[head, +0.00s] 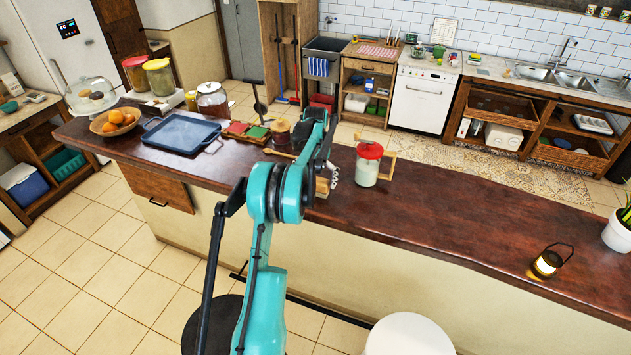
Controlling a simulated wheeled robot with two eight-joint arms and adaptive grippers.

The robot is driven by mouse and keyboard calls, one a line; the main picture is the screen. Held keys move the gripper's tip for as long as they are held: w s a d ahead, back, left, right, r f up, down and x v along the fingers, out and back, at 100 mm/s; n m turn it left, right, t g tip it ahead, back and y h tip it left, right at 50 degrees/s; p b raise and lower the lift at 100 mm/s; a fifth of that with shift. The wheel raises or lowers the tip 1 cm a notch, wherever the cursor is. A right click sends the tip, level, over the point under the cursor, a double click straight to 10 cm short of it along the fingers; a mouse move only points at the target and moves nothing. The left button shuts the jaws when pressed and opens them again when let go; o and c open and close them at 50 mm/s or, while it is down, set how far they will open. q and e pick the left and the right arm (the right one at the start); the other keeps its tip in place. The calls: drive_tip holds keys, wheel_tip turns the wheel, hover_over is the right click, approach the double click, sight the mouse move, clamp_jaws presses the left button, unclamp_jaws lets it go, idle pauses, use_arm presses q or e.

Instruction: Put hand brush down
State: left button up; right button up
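My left arm reaches up from the bottom of the head view to the dark wooden counter (440,205). Its far end is over the counter near the middle, and its own links hide most of the gripper (325,172). I cannot see the fingertips well enough to tell if they are open or shut. A small tan wooden piece (322,187) shows beside the arm's end, near the counter's front edge. It may be part of the hand brush, but I cannot tell whether it is held or resting. My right gripper is not in view.
A red-lidded jar (368,166) stands just right of the arm's end. A lantern (546,263) is at the right. The counter between jar and lantern is clear.

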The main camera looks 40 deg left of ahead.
sight(316, 178)
use_arm(q)
drive_tip(key=shift+r, duration=0.15)
drive_tip(key=shift+r, duration=0.25)
wheel_tip(316, 178, up, 12)
drive_tip(key=s+d+r+m+t+y, duration=0.15)
drive_tip(key=s+d+r, duration=0.25)
drive_tip(key=d, duration=0.6)
drive_tip(key=s+d+r+t+h, duration=0.15)
drive_tip(key=s+d+r, duration=0.25)
drive_tip(key=d, duration=0.6)
drive_tip(key=s+d+f+m+t, duration=0.1)
drive_tip(key=s+d+f+t, duration=0.1)
drive_tip(key=s+d+f, duration=0.3)
drive_tip(key=s+d+f+m+t, duration=0.1)
drive_tip(key=s+d+f, duration=0.4)
drive_tip(key=s+d, duration=0.5)
drive_tip(key=s+t, duration=0.1)
drive_tip(key=s, duration=0.3)
drive_tip(key=shift+s+f+b, duration=0.15)
drive_tip(key=shift+s+b, duration=0.05)
drive_tip(key=shift+b, duration=0.1)
